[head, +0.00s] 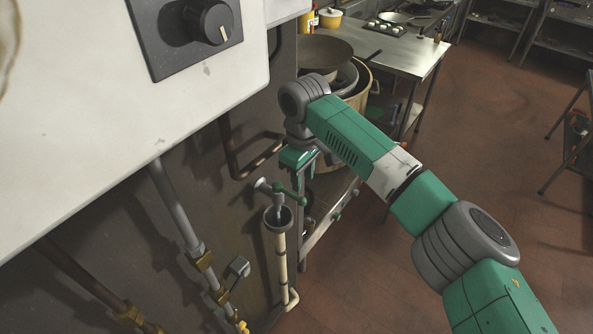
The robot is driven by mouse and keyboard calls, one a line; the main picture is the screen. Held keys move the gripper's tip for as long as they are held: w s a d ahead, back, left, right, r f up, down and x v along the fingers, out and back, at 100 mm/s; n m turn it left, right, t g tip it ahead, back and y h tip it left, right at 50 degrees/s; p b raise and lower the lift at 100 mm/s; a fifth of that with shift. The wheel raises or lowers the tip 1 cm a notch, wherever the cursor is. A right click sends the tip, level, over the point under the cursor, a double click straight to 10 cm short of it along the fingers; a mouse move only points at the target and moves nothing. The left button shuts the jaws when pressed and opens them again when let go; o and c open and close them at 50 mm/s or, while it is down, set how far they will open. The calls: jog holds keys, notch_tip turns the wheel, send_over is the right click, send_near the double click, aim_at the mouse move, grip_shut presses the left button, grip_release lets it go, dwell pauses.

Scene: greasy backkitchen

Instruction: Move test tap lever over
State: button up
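The test tap (264,185) sticks out from the wall at the lower middle of the head view. Its green lever (290,195) points right and slightly down, ending in a round knob. The tap's outlet hangs over the open top of a pale drain pipe (280,222). My gripper (304,178) is just above and beside the lever's right end, pointing down. Its fingers are small and partly lost against the steel frame behind, so their opening and any touch on the lever cannot be made out.
A white cabinet (90,90) with a black knob (210,21) overhangs at upper left. Pipes with brass fittings (204,261) run down the wall below it. Pans and a large pot (362,84) stand behind my gripper, near a steel table (410,55). The red floor at right is open.

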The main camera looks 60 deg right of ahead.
aim_at(302, 198)
notch_tip(302, 198, down, 5)
jog(key=b, duration=0.4)
jog(key=shift+f+b, duration=0.35)
jog(key=shift+f, duration=0.9)
jog(key=c, duration=0.5)
jog(key=d+n, duration=0.2)
jog(key=n, duration=0.1)
jog(key=d+n, duration=0.1)
jog(key=n, duration=0.1)
jog(key=w+d+n, duration=0.1)
jog(key=d+n, duration=0.1)
jog(key=n, duration=0.1)
jog(key=shift+w+d+r+n, duration=0.1)
jog(key=shift+d+n, duration=0.2)
jog(key=o, duration=0.9)
jog(key=shift+c, duration=0.2)
notch_tip(302, 198, up, 8)
